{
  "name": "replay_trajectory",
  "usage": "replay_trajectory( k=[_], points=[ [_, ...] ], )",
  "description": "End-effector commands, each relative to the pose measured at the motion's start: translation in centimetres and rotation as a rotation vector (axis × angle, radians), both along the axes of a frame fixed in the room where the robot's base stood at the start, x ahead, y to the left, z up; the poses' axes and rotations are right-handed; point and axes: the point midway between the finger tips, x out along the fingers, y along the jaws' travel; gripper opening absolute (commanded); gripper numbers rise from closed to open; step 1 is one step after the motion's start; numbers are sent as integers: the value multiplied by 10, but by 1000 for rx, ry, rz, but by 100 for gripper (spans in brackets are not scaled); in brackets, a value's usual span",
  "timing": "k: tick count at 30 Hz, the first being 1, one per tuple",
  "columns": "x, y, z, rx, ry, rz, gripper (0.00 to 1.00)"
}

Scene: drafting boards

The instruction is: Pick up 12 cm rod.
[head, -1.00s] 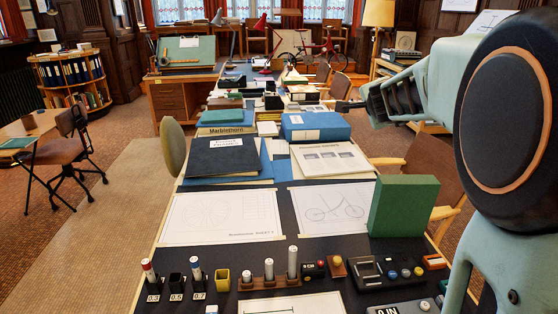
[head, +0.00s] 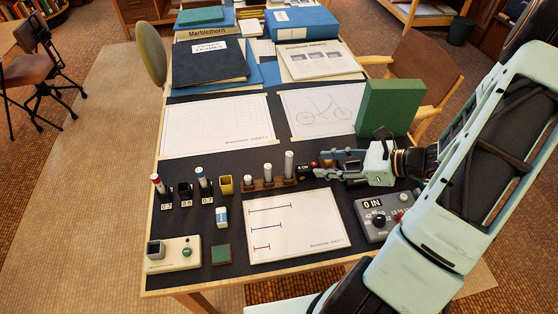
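A brown wooden rack (head: 262,186) on the dark tabletop holds three upright pale grey rods of different heights: a short rod (head: 250,182) at left, a middle rod (head: 268,172) and a tall rod (head: 289,164) at right. No length marking is readable on them, so I cannot tell by label which is 12 cm. My gripper (head: 326,164) is low over the table, just right of the tall rod, with its fingers pointing left toward it. The fingers are apart with nothing between them, and a gap shows between them and the tall rod.
A small dark device with a red knob (head: 313,165) sits close to my fingertips. A green block (head: 388,107) stands behind my gripper. A grey dial box (head: 375,222) is in front. A white sheet with three lines (head: 296,235) lies before the rack. Marker holders (head: 185,192) stand left.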

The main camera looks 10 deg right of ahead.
Motion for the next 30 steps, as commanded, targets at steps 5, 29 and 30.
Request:
replay_trajectory(
  k=[5,29,30],
  points=[
    [-12,8,15,129,0,-39,36],
    [40,84,-18,141,-1,-40,36],
    [42,87,-20,141,0,-41,36]
  ],
)
